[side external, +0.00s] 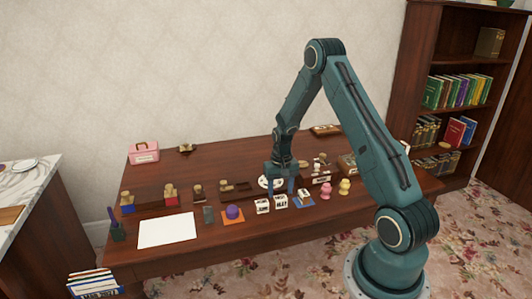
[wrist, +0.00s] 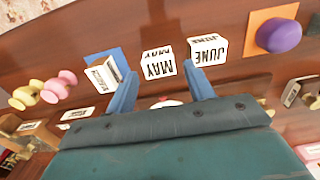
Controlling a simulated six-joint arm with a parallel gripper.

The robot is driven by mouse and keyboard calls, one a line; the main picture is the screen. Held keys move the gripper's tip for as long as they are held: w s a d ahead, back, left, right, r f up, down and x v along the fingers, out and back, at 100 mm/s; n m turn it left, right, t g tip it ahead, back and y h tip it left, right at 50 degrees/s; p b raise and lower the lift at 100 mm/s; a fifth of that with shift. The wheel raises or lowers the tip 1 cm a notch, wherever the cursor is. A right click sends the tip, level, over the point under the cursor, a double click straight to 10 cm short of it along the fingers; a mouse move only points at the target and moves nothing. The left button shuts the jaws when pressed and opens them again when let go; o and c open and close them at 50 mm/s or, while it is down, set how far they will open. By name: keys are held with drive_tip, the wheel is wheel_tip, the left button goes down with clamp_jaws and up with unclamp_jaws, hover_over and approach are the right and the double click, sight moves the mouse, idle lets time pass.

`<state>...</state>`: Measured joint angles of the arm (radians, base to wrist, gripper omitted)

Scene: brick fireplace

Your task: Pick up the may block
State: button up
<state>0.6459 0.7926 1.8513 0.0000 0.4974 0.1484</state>
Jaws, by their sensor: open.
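The may block (side external: 281,202) is a white cube with black MAY lettering, standing on the wooden table. In the wrist view the may block (wrist: 159,63) lies just beyond the fingertips, roughly centred between them. A similar white JUNE block (side external: 262,206) stands close beside it; in the wrist view the JUNE block (wrist: 208,50) is to its right, with a narrow gap. My gripper (side external: 281,188) is open and empty, pointing down just behind the may block. In the wrist view my gripper's (wrist: 161,86) two blue fingers are spread apart. The exact height above the table is unclear.
A purple knob (side external: 233,211) on an orange mat is left of the blocks. A blue mat (side external: 304,199) with a small item, a pink figure (side external: 326,190) and a yellow figure (side external: 344,186) are right. A white sheet (side external: 167,230) lies left. Several stamps and trays stand behind.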

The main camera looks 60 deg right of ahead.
sight(281, 199)
drive_tip(key=shift+s+d+f, duration=0.1)
drive_tip(key=shift+f, duration=2.5)
drive_tip(key=c, duration=0.7)
